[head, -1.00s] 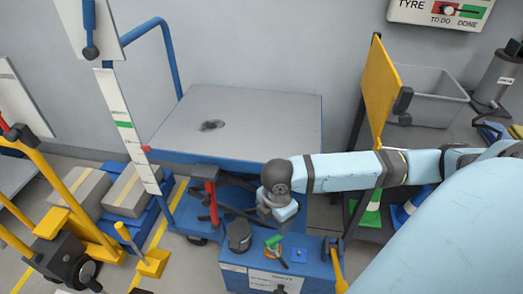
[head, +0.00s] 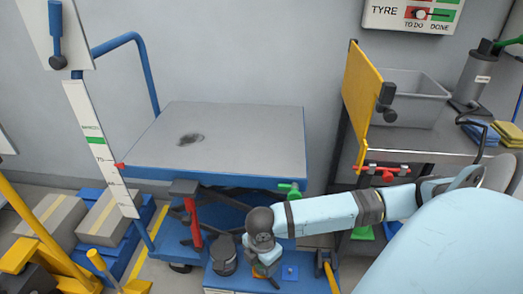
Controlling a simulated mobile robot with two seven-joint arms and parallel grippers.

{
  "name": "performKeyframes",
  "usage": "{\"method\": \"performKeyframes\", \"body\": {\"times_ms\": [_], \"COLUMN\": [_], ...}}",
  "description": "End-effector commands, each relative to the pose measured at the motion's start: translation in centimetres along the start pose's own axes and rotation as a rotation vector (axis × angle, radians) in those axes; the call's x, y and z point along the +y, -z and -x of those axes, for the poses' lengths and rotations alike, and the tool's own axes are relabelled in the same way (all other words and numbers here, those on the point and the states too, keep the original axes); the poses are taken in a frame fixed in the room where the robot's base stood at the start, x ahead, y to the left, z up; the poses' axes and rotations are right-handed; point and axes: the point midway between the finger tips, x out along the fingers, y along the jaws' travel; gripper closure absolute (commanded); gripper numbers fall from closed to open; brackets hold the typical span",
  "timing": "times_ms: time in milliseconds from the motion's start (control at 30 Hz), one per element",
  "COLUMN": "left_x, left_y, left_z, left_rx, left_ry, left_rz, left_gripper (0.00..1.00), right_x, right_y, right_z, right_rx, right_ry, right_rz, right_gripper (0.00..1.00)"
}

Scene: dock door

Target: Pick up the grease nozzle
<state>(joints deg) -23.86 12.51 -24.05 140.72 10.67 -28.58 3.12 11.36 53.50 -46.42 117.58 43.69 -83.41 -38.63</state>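A grey cylinder (head: 476,78) with a small label stands at the far right on the dark bench. A green-handled fitting (head: 511,41) shows at its top and is cut by the picture edge; I cannot tell whether it is the grease nozzle. Another green fitting (head: 291,188) sits at the lift table's front right edge. My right gripper (head: 265,272) points down over the blue box (head: 305,276); its fingers are hardly visible, and I cannot tell whether they hold anything. My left gripper is not in view.
The lift table (head: 235,130) has a bare top with a dark stain. A dark cup (head: 222,258) stands on the blue box beside my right gripper. A yellow panel (head: 361,95) and a grey bin (head: 415,105) stand at the right. Cardboard boxes (head: 50,220) lie at the left.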

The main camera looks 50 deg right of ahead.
Motion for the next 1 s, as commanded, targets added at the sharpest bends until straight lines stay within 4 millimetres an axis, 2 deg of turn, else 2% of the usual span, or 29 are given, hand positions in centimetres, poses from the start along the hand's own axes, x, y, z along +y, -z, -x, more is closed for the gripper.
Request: {"method": "performKeyframes", "body": {"times_ms": [67, 300, 367, 533, 600, 867, 1000], "left_x": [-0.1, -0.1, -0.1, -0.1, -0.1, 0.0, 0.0], "left_y": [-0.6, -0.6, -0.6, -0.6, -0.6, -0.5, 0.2], "left_z": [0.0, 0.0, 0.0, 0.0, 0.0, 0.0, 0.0], "left_rx": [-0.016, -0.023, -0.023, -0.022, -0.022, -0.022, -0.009], "left_ry": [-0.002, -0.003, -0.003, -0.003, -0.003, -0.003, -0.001], "left_rz": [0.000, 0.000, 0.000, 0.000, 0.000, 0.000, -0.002], "left_gripper": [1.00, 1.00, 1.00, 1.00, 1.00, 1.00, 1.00], "right_x": [0.0, 0.0, 0.0, 0.0, 0.0, 0.0, 0.0], "right_y": [0.0, 0.0, 0.0, 0.0, 0.0, 0.0, 0.0], "right_z": [-0.7, -0.7, -0.7, -0.7, -0.7, -0.5, 0.4], "right_rx": [0.000, 0.000, 0.000, 0.000, 0.000, 0.000, 0.000], "right_ry": [0.000, -0.001, -0.001, -0.001, -0.001, -0.001, -0.002], "right_rz": [0.000, 0.000, 0.000, 0.000, 0.000, 0.000, 0.001], "right_gripper": [0.35, 0.35, 0.46, 0.85, 0.96, 0.96, 0.96]}}
